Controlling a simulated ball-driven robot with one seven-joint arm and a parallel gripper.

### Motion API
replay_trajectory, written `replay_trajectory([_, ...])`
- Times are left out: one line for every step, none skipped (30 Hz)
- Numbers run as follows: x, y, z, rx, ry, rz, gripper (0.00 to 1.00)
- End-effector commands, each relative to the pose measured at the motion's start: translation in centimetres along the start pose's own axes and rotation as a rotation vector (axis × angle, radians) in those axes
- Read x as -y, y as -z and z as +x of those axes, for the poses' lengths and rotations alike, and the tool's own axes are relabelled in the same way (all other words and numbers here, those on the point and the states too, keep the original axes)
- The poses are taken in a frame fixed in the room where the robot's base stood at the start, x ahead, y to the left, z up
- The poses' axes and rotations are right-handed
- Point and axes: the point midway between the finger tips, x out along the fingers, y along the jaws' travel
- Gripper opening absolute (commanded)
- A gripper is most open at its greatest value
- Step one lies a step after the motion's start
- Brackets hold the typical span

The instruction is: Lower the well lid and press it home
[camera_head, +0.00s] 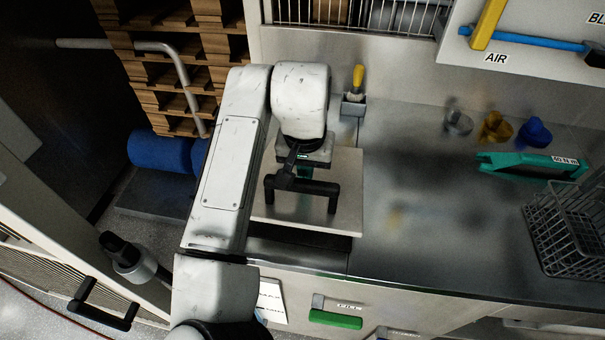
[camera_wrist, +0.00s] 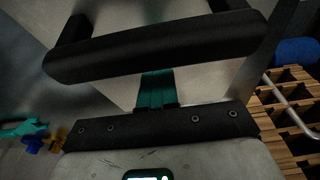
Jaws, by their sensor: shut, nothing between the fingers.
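The well lid (camera_head: 347,185) is a pale metal plate with a black bar handle (camera_head: 318,187) on top. A dark gap shows under its front edge, so that edge stands above the counter opening. The handle also spans the upper part of the wrist view (camera_wrist: 150,47). My gripper (camera_wrist: 157,82) has teal fingers, shut together with nothing between them. In the head view it is over the lid just behind the handle, mostly hidden by my wrist. The finger ends meet the handle's edge in the wrist view; I cannot tell whether they touch it.
A yellow-handled brush (camera_head: 358,78) stands in a holder behind the lid. To the right are small coloured knobs (camera_head: 535,132), a teal tool (camera_head: 530,165) and a wire basket (camera_head: 568,232). A green FILL handle (camera_head: 335,319) is on the front panel. The middle counter is clear.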

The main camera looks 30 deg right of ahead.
Motion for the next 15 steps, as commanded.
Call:
replay_trajectory([0.0,0.0,0.2,0.0,-0.001,0.0,0.0])
replay_trajectory([0.0,-0.1,0.3,0.0,-0.001,0.0,0.0])
replay_trajectory([0.0,-0.1,0.4,0.0,-0.001,0.0,0.0])
replay_trajectory([0.0,-0.1,0.4,0.0,-0.001,0.0,0.0])
replay_trajectory([0.0,-0.1,0.5,0.0,-0.001,0.0,0.0])
replay_trajectory([0.0,-0.1,0.6,0.0,-0.001,0.0,0.0])
replay_trajectory([0.0,-0.1,0.7,0.0,-0.001,0.0,0.0])
replay_trajectory([0.0,-0.1,0.7,0.0,-0.001,0.0,0.0])
replay_trajectory([0.0,-0.1,0.8,0.0,-0.001,0.0,0.0])
replay_trajectory([0.0,-0.1,0.9,0.0,-0.001,0.0,0.0])
replay_trajectory([0.0,-0.1,0.9,0.0,-0.001,0.0,0.0])
replay_trajectory([0.0,-0.2,1.0,0.0,-0.001,0.0,0.0])
replay_trajectory([0.0,-0.2,1.1,0.0,-0.001,0.0,0.0])
replay_trajectory([0.0,-0.2,1.2,0.0,-0.001,0.0,0.0])
replay_trajectory([0.0,-0.2,1.2,0.0,0.0,0.0,0.0])
